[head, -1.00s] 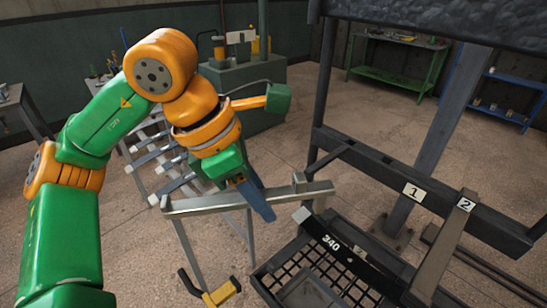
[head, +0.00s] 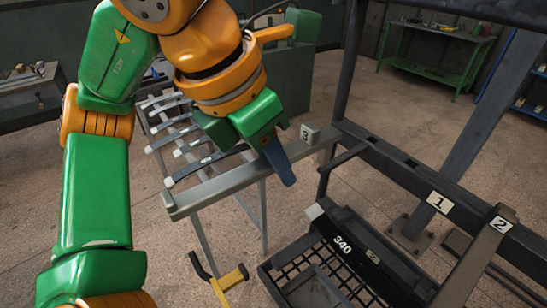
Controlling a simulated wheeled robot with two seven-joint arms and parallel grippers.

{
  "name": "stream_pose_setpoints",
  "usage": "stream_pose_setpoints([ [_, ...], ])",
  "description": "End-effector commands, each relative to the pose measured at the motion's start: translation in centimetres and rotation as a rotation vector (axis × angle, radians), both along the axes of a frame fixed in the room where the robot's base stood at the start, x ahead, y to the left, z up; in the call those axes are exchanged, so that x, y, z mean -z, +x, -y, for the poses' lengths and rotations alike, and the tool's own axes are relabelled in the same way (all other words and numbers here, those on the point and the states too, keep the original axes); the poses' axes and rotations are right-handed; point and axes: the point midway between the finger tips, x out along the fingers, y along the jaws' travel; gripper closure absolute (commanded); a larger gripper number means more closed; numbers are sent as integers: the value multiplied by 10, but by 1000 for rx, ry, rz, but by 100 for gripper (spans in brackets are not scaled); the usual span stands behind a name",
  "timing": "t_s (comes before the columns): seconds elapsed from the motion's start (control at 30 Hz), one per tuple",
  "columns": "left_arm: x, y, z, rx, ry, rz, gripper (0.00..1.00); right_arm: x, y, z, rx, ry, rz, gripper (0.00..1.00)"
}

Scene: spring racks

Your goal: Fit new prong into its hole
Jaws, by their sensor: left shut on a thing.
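One blue-grey finger hangs down in front of the bar. That end appears close to the left part of a dark beam (head: 400,185); I cannot tell the gap in depth. Dark openings show on the beam's top (head: 373,137), left of the label 1 (head: 438,203). My right gripper is out of view.
A stand with several slats (head: 170,122) is behind the prong at left. A bar marked 2 (head: 474,262) projects from the beam. A yellow handle (head: 230,279) is low in the middle.

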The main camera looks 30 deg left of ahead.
Motion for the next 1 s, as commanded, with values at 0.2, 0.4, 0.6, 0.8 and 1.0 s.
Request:
stream_pose_setpoints([
  [0.2, -2, 20, 8, 1, 0, 0, 100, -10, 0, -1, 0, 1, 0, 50],
  [0.4, -3, 40, 15, 1, -2, -1, 100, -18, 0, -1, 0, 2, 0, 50],
  [0.6, -4, 60, 22, 0, -2, -1, 100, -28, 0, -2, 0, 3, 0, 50],
  [0.8, -4, 79, 29, 0, -2, -1, 100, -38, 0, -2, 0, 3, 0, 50],
  [1.0, -4, 98, 36, 0, -1, 0, 100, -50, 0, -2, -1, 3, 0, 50],
])
